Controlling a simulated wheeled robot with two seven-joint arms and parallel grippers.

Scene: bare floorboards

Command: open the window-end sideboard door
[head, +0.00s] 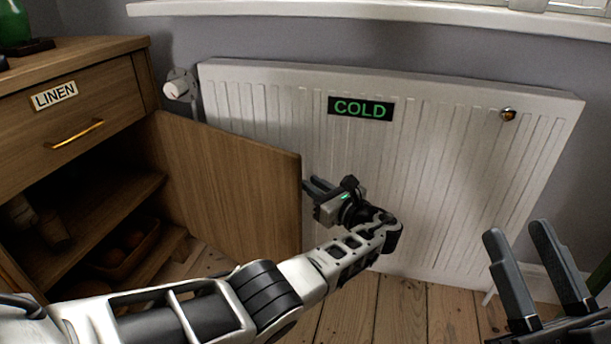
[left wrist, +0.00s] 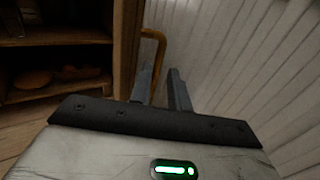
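The sideboard's wooden door (head: 230,180) stands wide open, swung toward the radiator, with its inner face showing in the head view. In the left wrist view I see the door's edge (left wrist: 127,50) and a brass handle (left wrist: 160,50) on its outer, radiator-side face. My left gripper (head: 316,186) is just past the door's free edge, between door and radiator. In the left wrist view its fingers (left wrist: 162,85) are apart, with the handle's lower part between them; whether they touch it I cannot tell. My right gripper (head: 522,250) is open and empty at the lower right.
A white radiator (head: 450,160) with a COLD sign (head: 361,108) stands close behind the door. The sideboard (head: 75,85) has a shut drawer labelled LINEN (head: 55,95) above an open compartment with a basket (head: 125,250). Bare floorboards (head: 400,310) are clear in front.

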